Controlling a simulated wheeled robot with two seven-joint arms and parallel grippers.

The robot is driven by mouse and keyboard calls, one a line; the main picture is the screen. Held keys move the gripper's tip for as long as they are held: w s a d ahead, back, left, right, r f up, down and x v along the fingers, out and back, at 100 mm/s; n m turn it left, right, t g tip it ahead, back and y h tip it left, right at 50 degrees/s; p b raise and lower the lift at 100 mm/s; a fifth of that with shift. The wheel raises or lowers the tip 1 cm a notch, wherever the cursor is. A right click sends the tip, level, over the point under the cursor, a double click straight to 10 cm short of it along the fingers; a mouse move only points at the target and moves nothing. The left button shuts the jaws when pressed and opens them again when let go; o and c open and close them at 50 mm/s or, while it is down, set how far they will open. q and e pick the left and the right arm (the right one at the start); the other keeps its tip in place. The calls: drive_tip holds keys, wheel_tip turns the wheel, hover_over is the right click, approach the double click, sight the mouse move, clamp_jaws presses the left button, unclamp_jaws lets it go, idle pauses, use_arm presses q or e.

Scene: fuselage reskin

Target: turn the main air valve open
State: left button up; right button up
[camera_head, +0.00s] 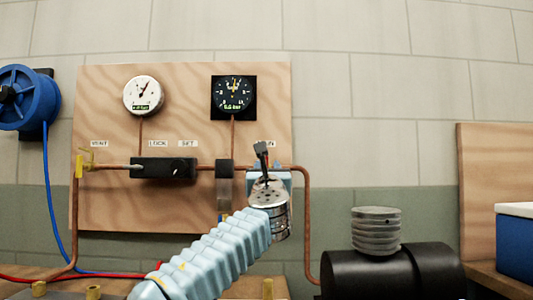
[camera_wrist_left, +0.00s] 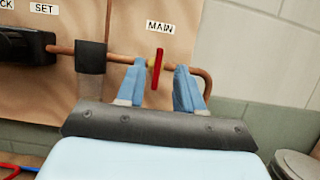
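The main air valve shows in the left wrist view as a red lever (camera_wrist_left: 157,70) with a yellowish part beside it on the copper pipe, below the "MAIN" label (camera_wrist_left: 160,28). The lever stands about upright, across the pipe. My left gripper (camera_wrist_left: 159,82) is open, with one blue finger on each side of the lever. Gaps show between the lever and both fingers. In the head view my left gripper (camera_head: 270,168) is up against the panel at the right end of the pipe and hides the valve. My right gripper is not in view.
The wooden panel (camera_head: 100,215) carries a white gauge (camera_head: 143,95), a black gauge (camera_head: 234,97) and a black regulator block (camera_head: 163,168). A yellow valve (camera_head: 85,162) is at the left. A blue hose reel (camera_head: 25,98) hangs left; a black cylinder (camera_head: 365,275) lies lower right.

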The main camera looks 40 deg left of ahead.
sight(267, 158)
use_arm(q)
drive_tip(key=p+x, duration=0.3)
drive_tip(key=x, duration=0.5)
clamp_jaws()
